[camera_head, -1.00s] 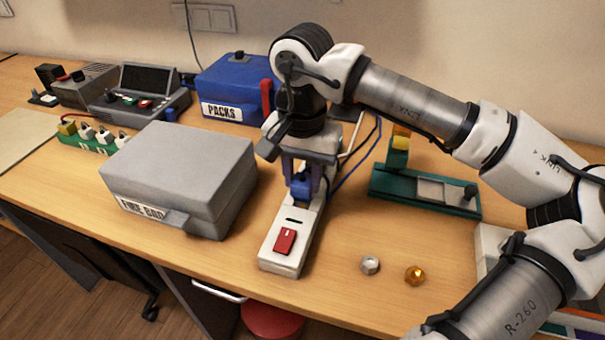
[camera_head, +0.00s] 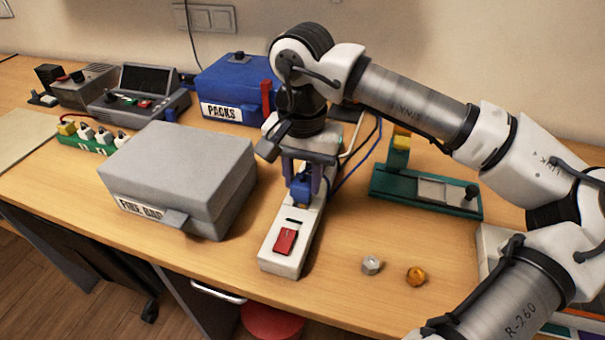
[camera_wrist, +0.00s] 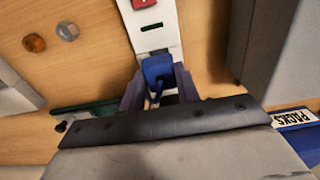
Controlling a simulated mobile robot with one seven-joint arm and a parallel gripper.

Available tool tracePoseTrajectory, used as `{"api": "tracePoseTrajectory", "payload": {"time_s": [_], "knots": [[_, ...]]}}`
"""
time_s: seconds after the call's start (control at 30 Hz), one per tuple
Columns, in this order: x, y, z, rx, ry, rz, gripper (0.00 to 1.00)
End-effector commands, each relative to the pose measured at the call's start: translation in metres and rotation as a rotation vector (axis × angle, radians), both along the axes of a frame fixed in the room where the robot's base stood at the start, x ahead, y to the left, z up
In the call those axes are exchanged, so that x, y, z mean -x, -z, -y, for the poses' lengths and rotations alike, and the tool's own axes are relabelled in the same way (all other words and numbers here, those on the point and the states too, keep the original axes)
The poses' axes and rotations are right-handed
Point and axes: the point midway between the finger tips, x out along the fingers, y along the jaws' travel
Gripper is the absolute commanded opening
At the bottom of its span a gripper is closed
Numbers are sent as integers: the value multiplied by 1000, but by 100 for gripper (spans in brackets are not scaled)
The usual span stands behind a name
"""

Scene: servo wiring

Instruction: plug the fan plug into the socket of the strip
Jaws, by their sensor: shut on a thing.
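The white strip (camera_head: 285,262) lies on the table with a red switch (camera_head: 285,241) at its near end and a dark slot beside the switch. A blue plug (camera_head: 301,188) with a blue cable is between the jaws of my gripper (camera_head: 302,182), which is shut on it. In the wrist view the blue plug (camera_wrist: 158,70) is over the strip (camera_wrist: 155,36), just past the dark slot. The plug's underside and the socket beneath it are hidden, so I cannot tell whether it is seated.
A grey box (camera_head: 180,172) stands close left of the strip. A blue packs box (camera_head: 237,85) is behind. A green fixture (camera_head: 425,190) is to the right. A silver nut (camera_head: 371,265) and a brass nut (camera_head: 416,276) lie on clear table at the front right.

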Motion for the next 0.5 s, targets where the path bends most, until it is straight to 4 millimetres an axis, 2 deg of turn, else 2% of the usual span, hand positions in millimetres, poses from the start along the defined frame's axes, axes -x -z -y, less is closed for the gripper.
{"api": "tracePoseTrajectory", "payload": {"time_s": [0.5], "knots": [[0,15,0,0,0,0,9]]}}
